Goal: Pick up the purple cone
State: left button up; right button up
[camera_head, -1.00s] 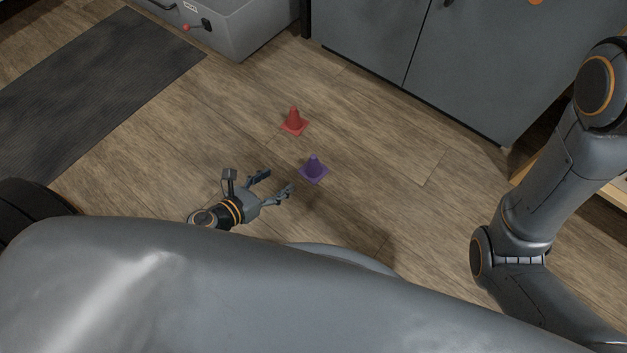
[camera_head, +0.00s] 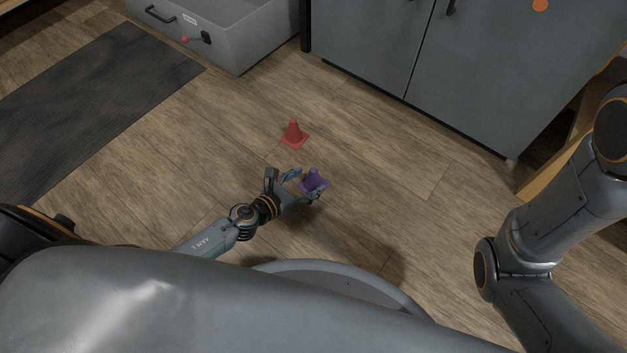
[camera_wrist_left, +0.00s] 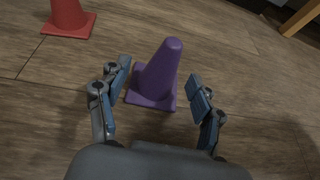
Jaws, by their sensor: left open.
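The purple cone (camera_head: 313,180) stands upright on the wooden floor in front of my body. My left gripper (camera_head: 304,185) is open and low at the cone, coming from the left. In the left wrist view the purple cone (camera_wrist_left: 158,75) stands between and slightly beyond the two open fingers (camera_wrist_left: 157,98), with its square base near the fingertips. I cannot tell whether a finger touches it. My right arm shows at the right, but its gripper is out of view.
A red cone (camera_head: 293,134) stands on the floor just behind the purple one; it also shows at the upper left in the wrist view (camera_wrist_left: 68,18). A dark mat (camera_head: 90,105) lies at the left. A grey drawer box (camera_head: 240,45) and grey cabinet (camera_head: 470,75) stand at the back.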

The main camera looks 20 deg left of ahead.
pick_arm(q)
jog(key=shift+x, duration=1.5)
jog(key=c, duration=1)
jog(key=shift+c, duration=0.2)
